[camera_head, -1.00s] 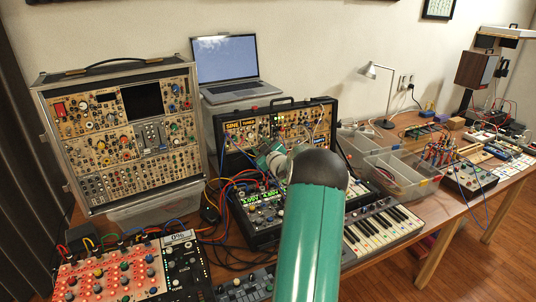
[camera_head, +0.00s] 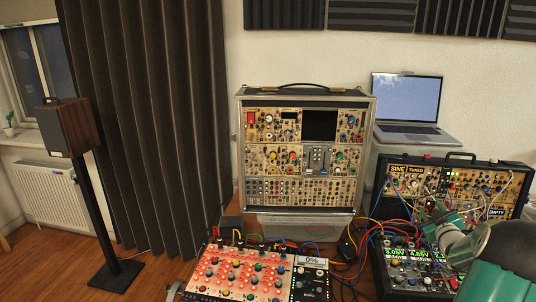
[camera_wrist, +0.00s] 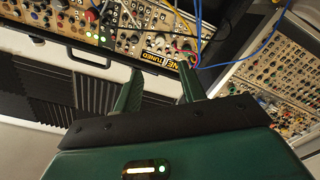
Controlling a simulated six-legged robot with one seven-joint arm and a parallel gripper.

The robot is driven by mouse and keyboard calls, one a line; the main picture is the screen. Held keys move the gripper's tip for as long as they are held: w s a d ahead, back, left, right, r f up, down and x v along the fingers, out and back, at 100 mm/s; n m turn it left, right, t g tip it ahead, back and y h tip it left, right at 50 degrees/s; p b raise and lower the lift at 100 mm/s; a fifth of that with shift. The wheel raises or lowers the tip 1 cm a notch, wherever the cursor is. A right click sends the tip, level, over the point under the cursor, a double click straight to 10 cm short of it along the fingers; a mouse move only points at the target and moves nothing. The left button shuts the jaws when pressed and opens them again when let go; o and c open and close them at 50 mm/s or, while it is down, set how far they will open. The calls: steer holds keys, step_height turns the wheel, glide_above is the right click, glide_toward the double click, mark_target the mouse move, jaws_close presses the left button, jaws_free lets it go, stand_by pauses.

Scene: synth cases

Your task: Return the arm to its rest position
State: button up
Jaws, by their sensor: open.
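My gripper (camera_wrist: 158,78) shows in the wrist view as two green fingers spread apart, with nothing between them. Beyond the fingers is a modular synth case with a yellow-labelled module (camera_wrist: 160,60), seen tilted. The fingers are too small to make out there. I cannot tell how close they are to the case.
A tall synth case (camera_head: 303,90) stands beside a laptop (camera_head: 406,100). A red-panelled synth (camera_head: 238,272) and several loose cables (camera_head: 372,232) lie in front. At left are a speaker on a stand (camera_head: 68,128), a dark curtain (camera_head: 160,120), a radiator (camera_head: 57,205) and open floor.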

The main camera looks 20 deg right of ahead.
steer(key=shift+w, duration=0.1)
steer(key=w+a+r+g+y, duration=0.1)
steer(key=w+a+r, duration=0.3)
steer(key=a, duration=0.3)
steer(key=w+a+r+g, duration=0.1)
steer(key=w+a+r, duration=0.2)
steer(key=a, duration=0.4)
steer(key=s+a+r+m+g+y, duration=0.1)
steer(key=a+r+g+y, duration=0.2)
steer(key=a, duration=1.4)
steer(key=s+a+f+g+y, duration=0.1)
steer(key=s+a+g+y, duration=0.1)
steer(key=s+a, duration=1)
steer(key=s+a+f+g+y, duration=0.2)
steer(key=s+a, duration=0.9)
steer(key=a, duration=0.6)
steer(key=shift+s+a+g+y, duration=0.15)
steer(key=shift+s+g+y, duration=0.25)
steer(key=shift+g, duration=0.2)
steer(key=shift+w+f, duration=0.1)
steer(key=shift+c, duration=0.5)
steer(key=shift+d, duration=0.2)
